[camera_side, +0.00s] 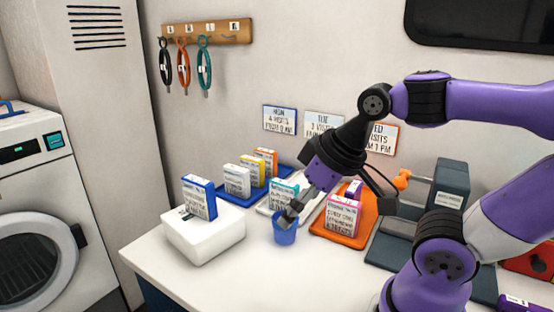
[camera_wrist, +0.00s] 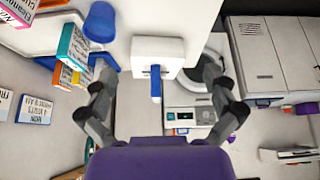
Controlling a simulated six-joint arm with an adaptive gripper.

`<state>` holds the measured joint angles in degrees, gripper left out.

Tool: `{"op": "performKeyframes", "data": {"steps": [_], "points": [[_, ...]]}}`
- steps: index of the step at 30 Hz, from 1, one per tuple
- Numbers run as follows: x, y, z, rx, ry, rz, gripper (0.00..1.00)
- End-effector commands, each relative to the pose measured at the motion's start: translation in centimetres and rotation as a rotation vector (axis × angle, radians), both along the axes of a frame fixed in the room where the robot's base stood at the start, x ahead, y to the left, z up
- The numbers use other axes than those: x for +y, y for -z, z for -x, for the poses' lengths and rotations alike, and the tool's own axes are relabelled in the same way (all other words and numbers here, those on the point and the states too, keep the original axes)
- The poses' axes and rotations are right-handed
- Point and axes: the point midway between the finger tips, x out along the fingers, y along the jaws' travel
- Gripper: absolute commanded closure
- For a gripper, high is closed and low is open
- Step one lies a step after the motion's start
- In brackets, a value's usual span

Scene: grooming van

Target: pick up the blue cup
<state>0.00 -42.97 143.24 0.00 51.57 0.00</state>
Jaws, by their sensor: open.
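The blue cup (camera_side: 284,235) stands upright on the white counter, between the white box and the orange tray. My gripper (camera_side: 290,214) overlaps its rim in the side view and hides part of it. In the wrist view the cup (camera_wrist: 100,22) is at the upper left, outside the space between the fingers. There my gripper (camera_wrist: 157,72) has its two fingers spread wide with nothing held. Whether a finger touches the cup cannot be told.
A white box (camera_side: 205,238) with a blue-edged card (camera_side: 199,197) stands left of the cup. A blue tray (camera_side: 236,191) and an orange tray (camera_side: 343,235) with upright cards are behind and right. Free counter (camera_side: 240,277) lies in front.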

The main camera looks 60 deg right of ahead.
Motion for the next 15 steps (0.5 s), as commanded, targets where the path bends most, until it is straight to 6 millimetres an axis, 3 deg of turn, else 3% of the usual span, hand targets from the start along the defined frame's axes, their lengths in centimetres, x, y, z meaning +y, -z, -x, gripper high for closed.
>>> {"op": "performKeyframes", "data": {"steps": [5,15], "points": [[-0.9,0.4,-0.9,0.016,0.022,0.007,0.00],[-9.4,5.3,-5.9,0.095,0.145,0.000,0.00]]}}
